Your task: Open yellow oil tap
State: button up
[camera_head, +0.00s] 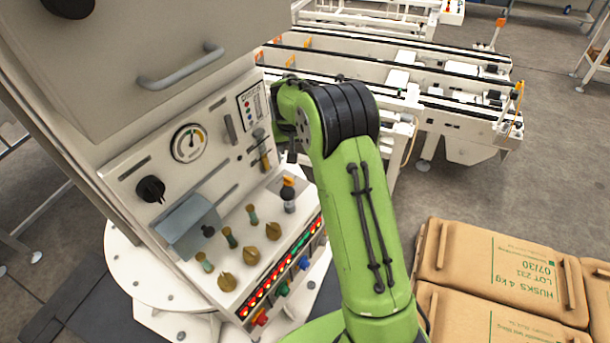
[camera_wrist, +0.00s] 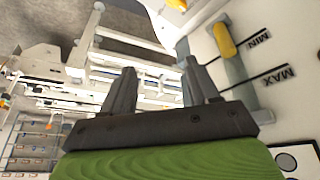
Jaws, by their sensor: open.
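An orange-yellow handle with a dark body (camera_head: 288,182) stands at the right end of the control panel's sloping shelf; I cannot tell for sure that it is the oil tap. A yellow piece (camera_wrist: 178,4) is cut off at the top edge of the wrist view. A sight tube with yellow oil (camera_wrist: 224,40), marked MIN and MAX, is on the panel right of the fingers; it also shows in the head view (camera_head: 264,160). My gripper (camera_wrist: 160,68) is open and empty, its fingers apart and touching nothing visible. In the head view, my arm partly hides it.
The panel carries a gauge (camera_head: 189,143), a black knob (camera_head: 150,189), a grey hinged cover (camera_head: 188,222) and several brass knobs (camera_head: 251,256). Lit buttons line its front edge. A conveyor (camera_head: 450,100) stands behind; sacks (camera_head: 500,270) lie at lower right.

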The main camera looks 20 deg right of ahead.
jog(key=shift+s+d+r+p, duration=0.15)
jog(key=shift+s+r+p, duration=0.2)
jog(key=shift+r, duration=0.45)
jog(key=shift+s+d+r+p, duration=0.2)
jog(key=shift+r+p, duration=0.1)
jog(key=shift+r, duration=0.45)
